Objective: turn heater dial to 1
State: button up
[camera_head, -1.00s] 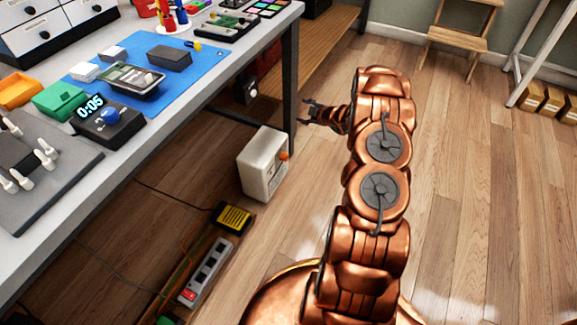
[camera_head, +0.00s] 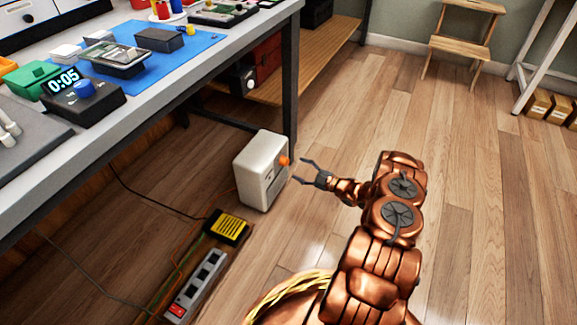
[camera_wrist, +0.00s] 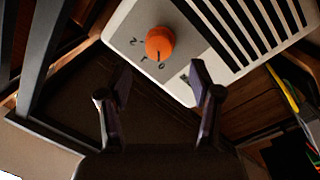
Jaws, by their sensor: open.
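The heater (camera_head: 262,172) is a cream box standing on the floor by the table leg. Its orange dial (camera_head: 284,161) faces right, toward my gripper. In the wrist view the orange dial (camera_wrist: 160,43) sits on the heater's pale panel (camera_wrist: 118,22), ahead of and between my fingers. Marks that look like 2, 1 and 0 surround it; a dark line at its lower edge lies between the 1 and the 0. My gripper (camera_head: 306,172) is open and empty, a short way right of the dial, apart from it. It also shows in the wrist view (camera_wrist: 158,85).
The workbench (camera_head: 215,65) stands at left, its dark leg (camera_head: 290,85) just behind the heater. A power strip (camera_head: 197,285) and a black-and-yellow box (camera_head: 228,227) lie on the floor in front. The wooden floor (camera_head: 450,200) at right is clear.

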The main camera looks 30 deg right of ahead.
aim_at(287, 163)
jog(key=shift+b+x, duration=1.05)
jog(key=shift+x, duration=2.15)
